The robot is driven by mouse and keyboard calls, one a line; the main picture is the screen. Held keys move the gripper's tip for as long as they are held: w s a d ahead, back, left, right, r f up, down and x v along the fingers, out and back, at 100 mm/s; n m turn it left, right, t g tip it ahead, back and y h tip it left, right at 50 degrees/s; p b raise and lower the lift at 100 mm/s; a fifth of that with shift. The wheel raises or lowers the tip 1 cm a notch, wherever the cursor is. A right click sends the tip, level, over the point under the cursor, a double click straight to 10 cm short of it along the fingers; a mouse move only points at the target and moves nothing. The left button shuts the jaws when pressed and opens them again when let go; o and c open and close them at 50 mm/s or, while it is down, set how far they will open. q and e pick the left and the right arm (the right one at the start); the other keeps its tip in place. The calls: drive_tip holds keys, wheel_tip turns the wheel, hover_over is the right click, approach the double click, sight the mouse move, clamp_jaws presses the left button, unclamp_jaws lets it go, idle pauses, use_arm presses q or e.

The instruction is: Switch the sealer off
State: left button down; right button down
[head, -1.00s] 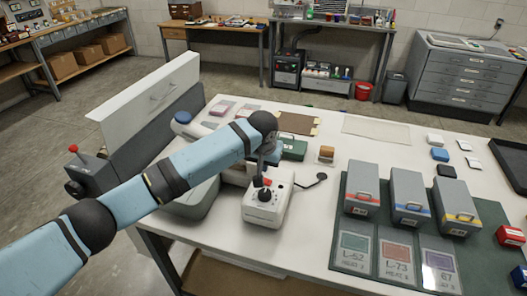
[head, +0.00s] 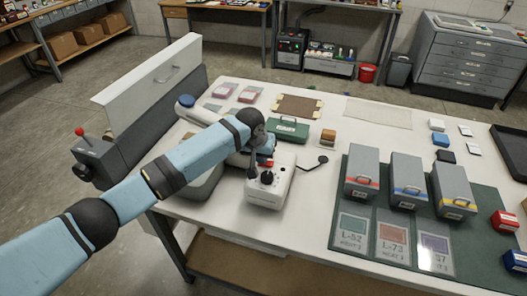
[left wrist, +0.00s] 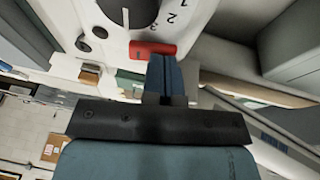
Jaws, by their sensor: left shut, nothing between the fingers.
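The sealer's white control box (head: 270,190) stands near the table's front edge, with a black knob and a red switch (head: 268,162) on top. In the left wrist view the red switch (left wrist: 152,48) sits beside the numbered black dial (left wrist: 128,12). My left gripper (head: 264,152) comes down over the back of the box, close to the switch. Its blue fingers (left wrist: 164,68) are shut and empty, with their tips right at the switch's edge; I cannot tell whether they touch. The switch's position is unclear. My right gripper is not in view.
A green case (head: 288,130) and a small brown-topped block (head: 328,137) stand behind the box. A black round piece on a thin rod (head: 322,159) juts out right. Grey boxes (head: 361,178) stand on a green mat (head: 345,210) further right. The tabletop's front strip is clear.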

use_arm(q)
drive_tip(key=shift+d, duration=0.15)
drive_tip(key=shift+s+d, duration=0.1)
drive_tip(key=shift+s+d+p, duration=0.15)
drive_tip(key=shift+d+p, duration=0.4)
drive_tip(key=shift+d, duration=0.05)
